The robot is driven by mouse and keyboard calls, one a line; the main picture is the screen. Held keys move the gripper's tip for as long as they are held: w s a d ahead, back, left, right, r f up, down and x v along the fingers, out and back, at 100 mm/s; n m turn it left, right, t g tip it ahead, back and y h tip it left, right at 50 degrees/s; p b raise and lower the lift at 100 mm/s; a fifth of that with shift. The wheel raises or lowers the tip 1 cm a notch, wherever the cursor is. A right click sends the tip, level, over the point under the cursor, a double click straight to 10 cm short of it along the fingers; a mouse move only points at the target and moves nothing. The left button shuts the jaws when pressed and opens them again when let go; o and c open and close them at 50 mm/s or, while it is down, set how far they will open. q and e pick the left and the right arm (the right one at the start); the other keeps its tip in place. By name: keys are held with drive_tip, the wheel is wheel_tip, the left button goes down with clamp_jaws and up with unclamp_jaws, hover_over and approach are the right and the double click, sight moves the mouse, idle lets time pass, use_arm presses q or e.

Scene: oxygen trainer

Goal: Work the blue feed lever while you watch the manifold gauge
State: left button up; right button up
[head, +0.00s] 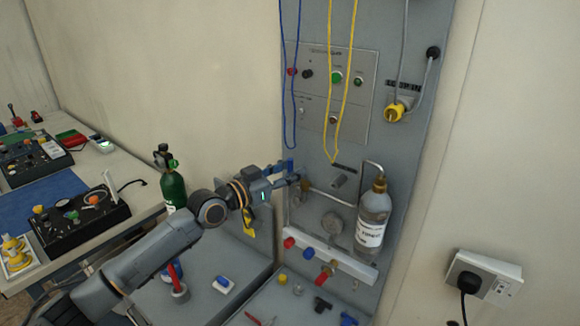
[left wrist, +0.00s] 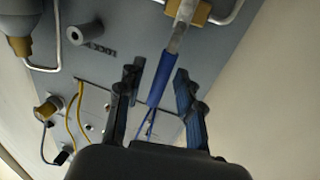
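The blue feed lever (left wrist: 158,84) shows in the left wrist view as a blue sleeve on a metal shaft from a brass block (left wrist: 190,10). My left gripper (left wrist: 160,88) is open, with one finger on each side of the lever; a gap shows on the left side, and contact on the right is unclear. In the head view my left gripper (head: 289,174) is at the panel's left edge, with a bit of blue beside its fingers. A round grey disc (head: 332,224) on the panel may be the manifold gauge; no reading shows. My right gripper is not in view.
A labelled bottle (head: 373,215) hangs on the panel (head: 315,135), right of my gripper. Blue (head: 285,75) and yellow (head: 345,100) cord loops hang above. A manifold bar with red and blue knobs (head: 330,255) sits below. A green cylinder (head: 173,185) stands behind my arm.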

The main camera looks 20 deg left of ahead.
use_arm(q)
drive_tip(key=c, duration=0.6)
clamp_jaws()
drive_tip(key=shift+w, duration=0.1)
drive_tip(key=a+n+b, duration=0.1)
drive_tip(key=n+b, duration=0.1)
drive_tip(key=b, duration=0.1)
drive_tip(key=w+f+n+b, duration=0.1)
drive_tip(key=b, duration=0.2)
drive_tip(key=shift+a+f+n+t+b, duration=0.2)
drive_tip(key=shift+a+n+t+b, duration=0.1)
drive_tip(key=shift+a+n, duration=0.1)
drive_tip(key=shift+w+a+n+b, duration=0.1)
drive_tip(key=shift+a+n+b, duration=0.45)
drive_tip(key=shift+n, duration=0.25)
drive_tip(key=shift+d, duration=0.1)
